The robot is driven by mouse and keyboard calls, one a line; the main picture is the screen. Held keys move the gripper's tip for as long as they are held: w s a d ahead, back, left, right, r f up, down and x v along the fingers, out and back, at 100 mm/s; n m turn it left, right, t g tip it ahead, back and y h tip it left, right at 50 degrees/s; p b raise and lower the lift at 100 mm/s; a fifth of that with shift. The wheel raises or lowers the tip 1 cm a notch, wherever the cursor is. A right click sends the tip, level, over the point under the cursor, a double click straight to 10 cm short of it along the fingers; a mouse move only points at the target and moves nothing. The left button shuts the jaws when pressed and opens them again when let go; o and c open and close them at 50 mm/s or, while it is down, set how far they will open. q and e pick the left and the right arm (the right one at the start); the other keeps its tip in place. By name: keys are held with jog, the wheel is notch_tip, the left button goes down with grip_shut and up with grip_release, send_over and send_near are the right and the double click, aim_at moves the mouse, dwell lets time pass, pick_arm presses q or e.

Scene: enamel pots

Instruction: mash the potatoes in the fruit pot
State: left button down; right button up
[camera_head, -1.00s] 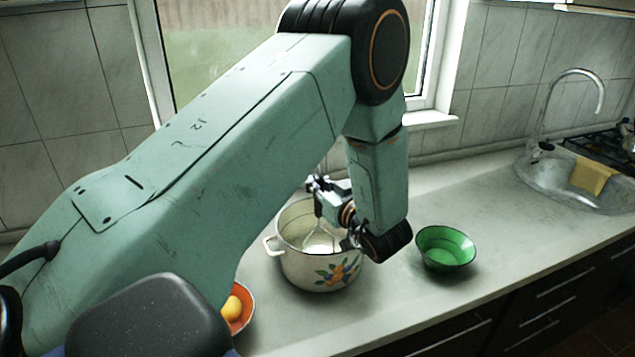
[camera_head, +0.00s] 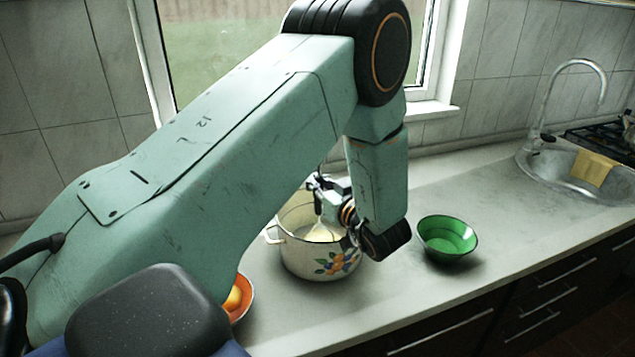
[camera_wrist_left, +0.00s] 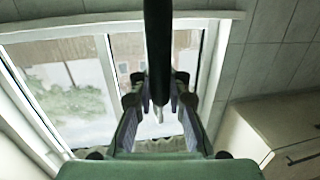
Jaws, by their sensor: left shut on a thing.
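The fruit pot (camera_head: 310,262) is a cream enamel pot with painted fruit on its side, standing on the counter below my left arm. Pale potato (camera_head: 322,235) shows inside it. My left gripper (camera_head: 322,190) is over the pot and shut on the masher (camera_head: 318,208), whose thin metal part reaches down into the pot. The left wrist view shows the gripper fingers (camera_wrist_left: 158,115) closed around a dark upright handle (camera_wrist_left: 158,50). The masher's lower end is partly hidden by the pot and my arm. My right gripper is not in view.
A green bowl (camera_head: 447,238) stands on the counter right of the pot. An orange bowl (camera_head: 243,303) with a yellow-orange fruit (camera_head: 233,298) sits at the front left, partly behind my arm. A sink (camera_head: 575,175) with a yellow cloth (camera_head: 594,168) is at the right.

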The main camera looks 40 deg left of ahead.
aim_at(318, 160)
pick_arm(q)
jog(key=shift+f+b, duration=0.35)
jog(key=shift+f, duration=0.2)
jog(key=shift+r, duration=0.2)
jog(key=shift+w+r+p, duration=0.1)
jog(key=shift+r+p, duration=0.35)
jog(key=shift+p, duration=0.15)
notch_tip(318, 160, up, 3)
jog(key=shift+p, duration=1.15)
jog(key=shift+r+p, duration=0.65)
jog(key=shift+r, duration=0.1)
jog(key=shift+w+d+b, duration=0.2)
jog(key=shift+w+d, duration=0.15)
jog(key=shift+w, duration=0.45)
jog(key=shift+w+d+b, duration=0.2)
jog(key=shift+w+d, duration=0.15)
jog(key=shift+w, duration=0.4)
jog(key=shift+f, duration=0.15)
